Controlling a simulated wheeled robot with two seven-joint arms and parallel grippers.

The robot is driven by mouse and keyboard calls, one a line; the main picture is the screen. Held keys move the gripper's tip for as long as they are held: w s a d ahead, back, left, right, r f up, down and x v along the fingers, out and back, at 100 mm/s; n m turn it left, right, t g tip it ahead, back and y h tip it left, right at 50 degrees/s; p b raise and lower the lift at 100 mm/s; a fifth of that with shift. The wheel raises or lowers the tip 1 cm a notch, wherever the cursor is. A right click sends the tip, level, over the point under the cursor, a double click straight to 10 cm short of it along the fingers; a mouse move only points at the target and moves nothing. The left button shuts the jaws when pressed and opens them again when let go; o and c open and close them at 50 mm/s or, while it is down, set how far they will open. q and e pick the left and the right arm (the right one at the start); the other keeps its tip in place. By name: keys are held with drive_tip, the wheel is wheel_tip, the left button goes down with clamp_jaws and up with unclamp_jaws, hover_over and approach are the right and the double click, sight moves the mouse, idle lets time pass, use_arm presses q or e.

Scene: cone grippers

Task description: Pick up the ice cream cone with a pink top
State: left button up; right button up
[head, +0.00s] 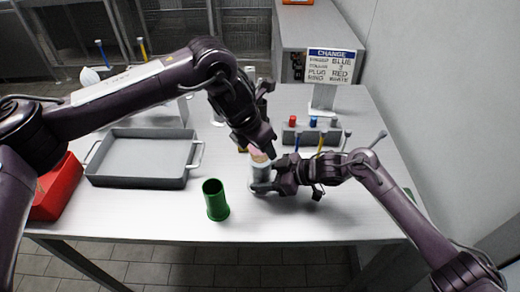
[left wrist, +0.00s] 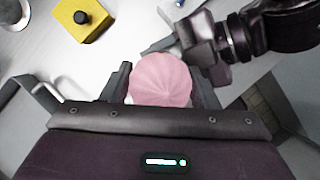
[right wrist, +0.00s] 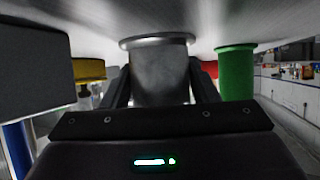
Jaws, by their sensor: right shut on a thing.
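The cone's lower part is hidden. My right gripper (head: 275,180) is shut on a grey metal cup (head: 260,172), which stands below the pink top. The cup (right wrist: 160,72) shows between the fingers in the right wrist view, where the picture is upside down.
A green cup (head: 215,200) stands near the table's front edge. A grey tray (head: 143,178) and a red bin (head: 60,190) are at the left. A grey block with coloured buttons (head: 312,134) and a sign (head: 334,66) stand behind the right gripper. A yellow block (left wrist: 82,18) is close by.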

use_arm(q)
drive_tip(key=shift+c, duration=0.3)
wheel_tip(320, 180, up, 10)
drive_tip(key=shift+r, duration=0.1)
use_arm(e)
drive_tip(key=o, duration=0.8)
drive_tip(key=shift+o, duration=0.2)
